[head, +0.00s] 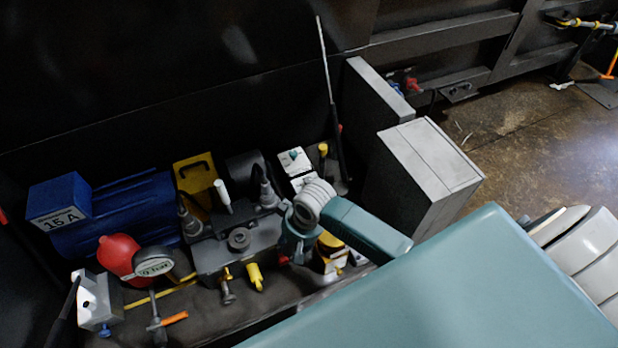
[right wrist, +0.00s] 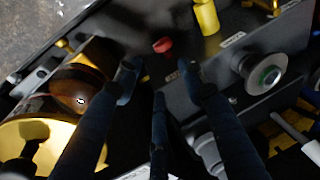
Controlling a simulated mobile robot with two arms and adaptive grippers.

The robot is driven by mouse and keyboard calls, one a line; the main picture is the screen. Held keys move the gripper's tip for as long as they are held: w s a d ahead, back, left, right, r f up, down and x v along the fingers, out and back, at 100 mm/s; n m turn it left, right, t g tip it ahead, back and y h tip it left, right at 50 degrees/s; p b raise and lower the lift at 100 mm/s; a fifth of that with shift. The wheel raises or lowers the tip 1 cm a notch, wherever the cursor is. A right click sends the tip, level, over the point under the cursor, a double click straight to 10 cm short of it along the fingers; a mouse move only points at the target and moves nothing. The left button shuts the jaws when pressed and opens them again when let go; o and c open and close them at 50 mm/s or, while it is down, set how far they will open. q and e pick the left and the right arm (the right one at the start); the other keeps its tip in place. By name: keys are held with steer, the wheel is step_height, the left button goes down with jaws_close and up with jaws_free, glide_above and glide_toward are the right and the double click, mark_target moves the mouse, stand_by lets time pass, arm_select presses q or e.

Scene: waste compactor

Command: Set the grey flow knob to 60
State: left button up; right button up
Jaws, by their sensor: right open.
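The grey flow knob (head: 238,238) sits on top of the dark grey block (head: 212,258) in the head view. In the right wrist view what seems to be the same round knob (right wrist: 262,73), with a greenish centre, is right of my fingers. Its scale and setting cannot be read. My left gripper is not in view.
A yellow handle (head: 255,275) projects from the block's front, near the grey knob. A brass-coloured round part (right wrist: 40,140) is close to my fingers. Grey boxes (head: 425,165) stand right.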

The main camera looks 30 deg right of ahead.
mark_target(309, 179)
steer(key=w+d+r+m+g+h+b, duration=0.1)
steer(key=w+d+r+m, duration=0.4)
steer(key=r, duration=0.4)
steer(key=w+d+r+m+g+h+b, duration=0.1)
steer(key=w+d+r+m, duration=0.1)
steer(key=w+d+r, duration=0.7)
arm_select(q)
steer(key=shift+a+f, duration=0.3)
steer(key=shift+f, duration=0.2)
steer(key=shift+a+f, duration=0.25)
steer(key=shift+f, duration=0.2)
arm_select(e)
steer(key=f, duration=0.3)
steer(key=a+f, duration=0.1)
steer(key=f, duration=0.2)
steer(key=s+a+f, duration=0.1)
steer(key=f, duration=0.2)
steer(key=shift+f, duration=0.25)
steer(key=shift+s, duration=0.1)
jaws_close()
